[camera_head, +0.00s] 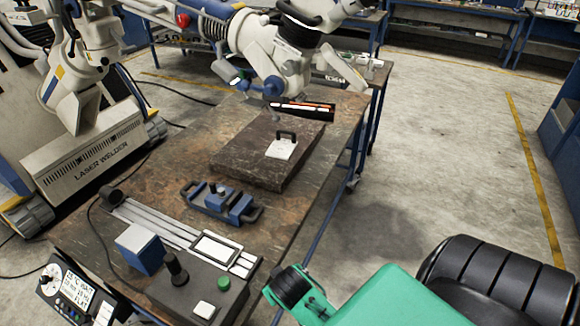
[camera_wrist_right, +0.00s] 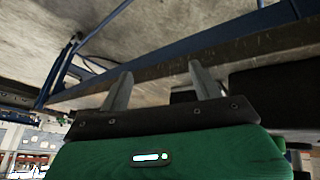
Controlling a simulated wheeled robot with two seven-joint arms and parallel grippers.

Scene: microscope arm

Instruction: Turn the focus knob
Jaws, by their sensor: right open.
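A white microscope-like arm (camera_head: 262,45) hangs over the table's far end in the head view, with small blue knobs (camera_head: 240,84) at its lower left side. Which part is the focus knob I cannot tell for sure. A black knob (camera_head: 176,268) stands upright on the grey control box (camera_head: 180,292) at the near end. My right gripper shows in the right wrist view (camera_wrist_right: 161,80), its two grey fingers apart and nothing between them. In the head view my green right arm is at the lower right, apart from the microscope and right of the control box. My left gripper is not in view.
A dark slab (camera_head: 240,158) with a white block (camera_head: 281,149) lies on the brown table (camera_head: 155,195). A laser welder (camera_head: 98,155) stands left. The floor right of the table is clear.

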